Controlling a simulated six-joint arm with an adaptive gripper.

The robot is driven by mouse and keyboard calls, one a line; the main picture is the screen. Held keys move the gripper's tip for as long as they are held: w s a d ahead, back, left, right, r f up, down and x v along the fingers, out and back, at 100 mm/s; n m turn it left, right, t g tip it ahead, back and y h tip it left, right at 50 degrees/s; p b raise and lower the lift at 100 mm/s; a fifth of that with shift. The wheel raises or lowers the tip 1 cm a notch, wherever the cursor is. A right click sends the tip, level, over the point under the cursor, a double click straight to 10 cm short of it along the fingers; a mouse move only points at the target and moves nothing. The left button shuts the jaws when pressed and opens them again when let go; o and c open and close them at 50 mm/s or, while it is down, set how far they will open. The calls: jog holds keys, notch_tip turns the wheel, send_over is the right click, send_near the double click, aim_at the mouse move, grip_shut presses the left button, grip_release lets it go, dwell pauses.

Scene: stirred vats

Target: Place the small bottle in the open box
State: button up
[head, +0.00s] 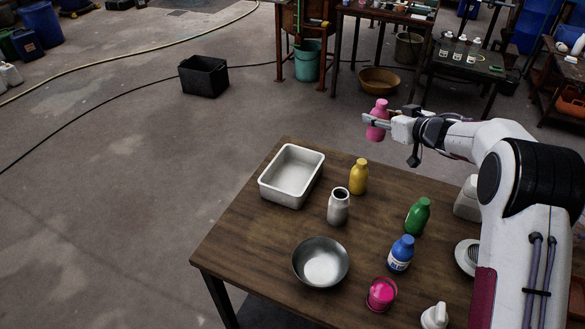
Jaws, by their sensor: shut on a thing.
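My gripper (385,122) is shut on a small pink bottle (378,110) and holds it upright in the air, near the table's far right side. The bottle's cap shows above the fingers and part of its body below them. A white rectangular open box (280,193) stands on the table's far left part, and its inside looks empty. The gripper and bottle are to the right of the box in the picture and well apart from it.
On the wooden table (240,228) stand a yellow bottle (358,178), a grey jar (338,208), a metal bowl (320,263), a green bottle (417,217), a blue bottle (401,254) and a pink cup (380,294). A black crate (204,78) is on the floor.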

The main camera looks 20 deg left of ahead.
jog(key=s+a, duration=0.3)
jog(key=a, duration=0.6)
send_over(289, 188)
notch_tip(289, 188, down, 2)
jog(key=shift+m+t+h, duration=0.3)
jog(key=shift+m, duration=0.1)
jog(key=shift+s+f, duration=0.1)
jog(key=shift+f, duration=2.65)
jog(key=shift+f, duration=0.1)
notch_tip(289, 188, down, 6)
jog(key=shift+f, duration=1.9)
jog(key=shift+f, duration=0.1)
